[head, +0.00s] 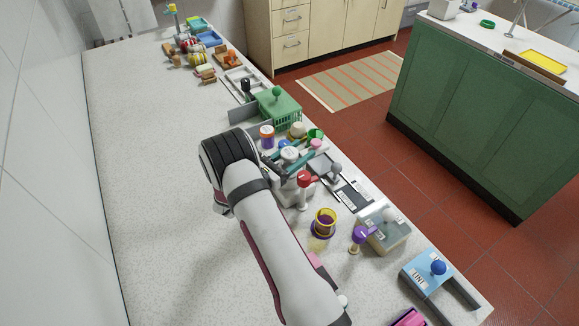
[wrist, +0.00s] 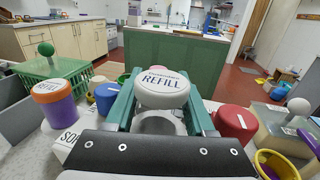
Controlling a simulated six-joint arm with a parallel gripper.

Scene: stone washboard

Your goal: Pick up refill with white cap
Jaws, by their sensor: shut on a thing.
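The refill with the white cap (wrist: 162,90) stands upright between the two teal fingers of my gripper (wrist: 161,108). Its cap reads REFILL in the wrist view. In the head view the white cap (head: 289,153) shows just past my wrist, between the teal fingers. My gripper is shut on this refill. The lower part of the refill is mostly hidden by my gripper, so I cannot tell whether it touches the surface below.
A purple refill with an orange cap (wrist: 52,97), a blue-capped thing (wrist: 107,97) and a red thing (wrist: 235,122) crowd close around. A green basket (head: 277,110) stands behind. A yellow-rimmed cup (head: 324,222) stands nearer. The worktop's left side (head: 130,180) is clear.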

